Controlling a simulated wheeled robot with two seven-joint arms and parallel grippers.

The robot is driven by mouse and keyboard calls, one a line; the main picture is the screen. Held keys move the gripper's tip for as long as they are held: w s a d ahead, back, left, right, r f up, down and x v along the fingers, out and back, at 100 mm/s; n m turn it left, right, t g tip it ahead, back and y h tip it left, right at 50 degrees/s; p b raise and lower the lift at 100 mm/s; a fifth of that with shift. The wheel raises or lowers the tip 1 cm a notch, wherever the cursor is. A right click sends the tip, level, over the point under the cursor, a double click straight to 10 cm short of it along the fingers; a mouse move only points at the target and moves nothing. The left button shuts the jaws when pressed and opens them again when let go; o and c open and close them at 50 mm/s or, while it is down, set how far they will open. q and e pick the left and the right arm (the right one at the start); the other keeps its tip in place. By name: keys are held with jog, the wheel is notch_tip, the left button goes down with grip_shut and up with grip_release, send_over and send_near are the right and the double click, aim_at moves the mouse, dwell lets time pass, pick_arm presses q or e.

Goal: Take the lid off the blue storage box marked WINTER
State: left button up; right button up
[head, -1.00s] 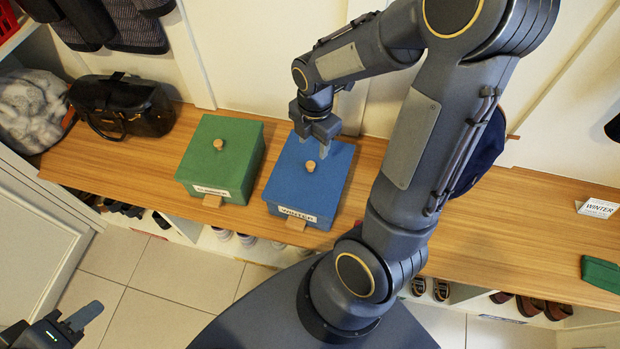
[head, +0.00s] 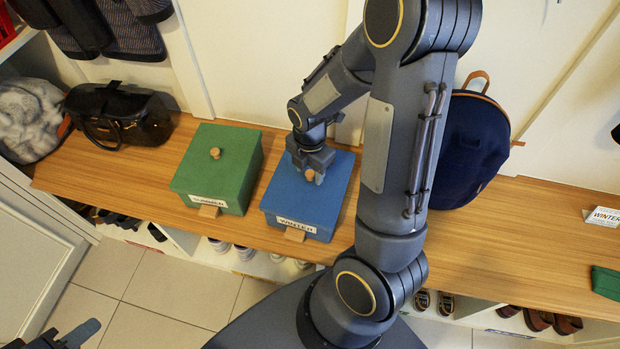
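The blue storage box (head: 285,212) with the WINTER label stands on the wooden bench in the middle of the head view. Its blue lid (head: 338,170) sits on it, with a small wooden knob (head: 310,176) on top. My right gripper (head: 312,178) points down over the lid with its fingers at the knob, partly hiding it. I cannot tell whether the fingers press on the knob or only straddle it. My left gripper (head: 82,332) is at the bottom left corner, partly cut off, away from the box.
A green lidded box (head: 222,165) marked SUMMER stands just left of the blue one. A black handbag (head: 118,115) lies further left. A navy backpack (head: 468,150) is behind my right arm. The bench (head: 530,230) is largely clear right of my arm.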

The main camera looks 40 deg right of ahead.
grip_shut()
jog(key=shift+r, duration=0.15)
